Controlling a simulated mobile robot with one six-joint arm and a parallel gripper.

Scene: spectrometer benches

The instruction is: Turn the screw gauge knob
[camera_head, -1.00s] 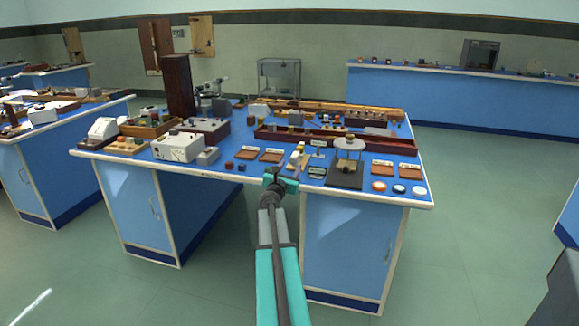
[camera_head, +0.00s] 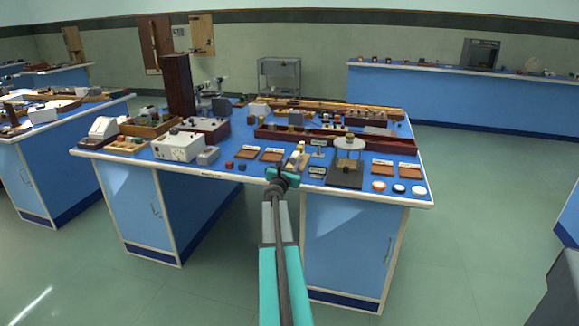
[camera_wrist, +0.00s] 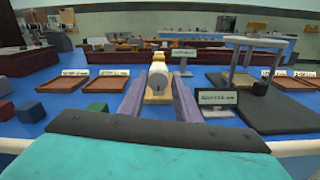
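The screw gauge is a small cream and yellow piece (camera_wrist: 158,78) in the middle of the wrist view, its rounded pale end facing me. In the head view it shows as a small pale and yellowish thing (camera_head: 298,158) on the blue bench top, just beyond my gripper (camera_head: 287,172). In the wrist view my gripper (camera_wrist: 158,98) is open. Its two long fingers lie left and right of the gauge's near end, with gaps visible. I cannot tell whether the fingertips are level with the knob. Fine detail of the knob is too small to see.
A small black label sign (camera_wrist: 217,98) stands close to the right finger. A black-based stand (camera_head: 345,174) with a round top is farther right. Brown trays (camera_head: 272,155) and small coloured blocks (camera_wrist: 97,111) lie left. The bench's front edge (camera_head: 230,178) runs under my arm.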

